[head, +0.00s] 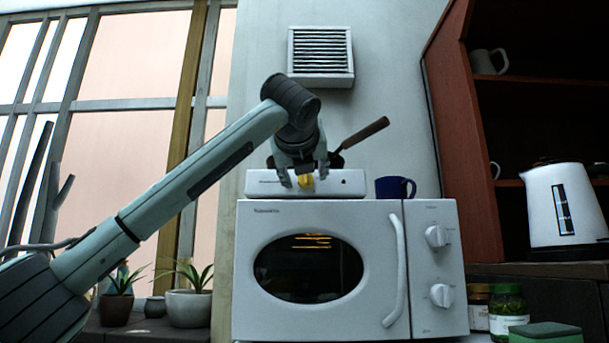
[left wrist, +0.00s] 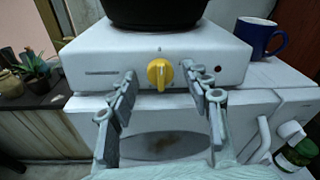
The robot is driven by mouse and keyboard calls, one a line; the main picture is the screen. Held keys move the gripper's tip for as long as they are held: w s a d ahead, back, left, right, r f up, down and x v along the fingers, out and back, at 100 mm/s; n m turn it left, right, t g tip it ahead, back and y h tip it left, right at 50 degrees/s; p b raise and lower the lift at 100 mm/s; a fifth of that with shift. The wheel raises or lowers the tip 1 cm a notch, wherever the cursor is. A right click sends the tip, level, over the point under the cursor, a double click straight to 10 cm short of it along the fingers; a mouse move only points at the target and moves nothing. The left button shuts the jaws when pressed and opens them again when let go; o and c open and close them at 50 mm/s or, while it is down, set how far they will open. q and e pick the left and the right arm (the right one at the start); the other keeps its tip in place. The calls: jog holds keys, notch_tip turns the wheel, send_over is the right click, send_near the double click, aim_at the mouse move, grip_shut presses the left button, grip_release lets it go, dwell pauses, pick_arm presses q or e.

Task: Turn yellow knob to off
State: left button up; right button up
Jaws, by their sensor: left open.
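The yellow knob (head: 306,181) is on the front of a white hot plate (head: 263,184) that stands on a white microwave (head: 378,236). In the left wrist view the knob (left wrist: 159,75) stands nearly upright between the fingers, with clear space on both sides. My left gripper (head: 304,180) is open in front of the hot plate; in the left wrist view its fingers (left wrist: 160,90) straddle the knob without visibly touching it. A dark pan (left wrist: 155,12) sits on the hot plate, its handle pointing right in the head view. My right gripper is not in view.
A blue mug (head: 394,188) stands on the microwave right of the hot plate. Potted plants (head: 188,306) are at the lower left. Jars (head: 507,308), a green sponge (head: 545,332) and a white kettle (head: 563,206) are at the right.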

pick_arm(q)
jog(key=s+r, duration=0.1)
jog(key=s, duration=1)
jog(key=shift+s+a+r, duration=0.2)
jog(key=shift+s+a, duration=0.15)
jog(key=shift+a, duration=0.1)
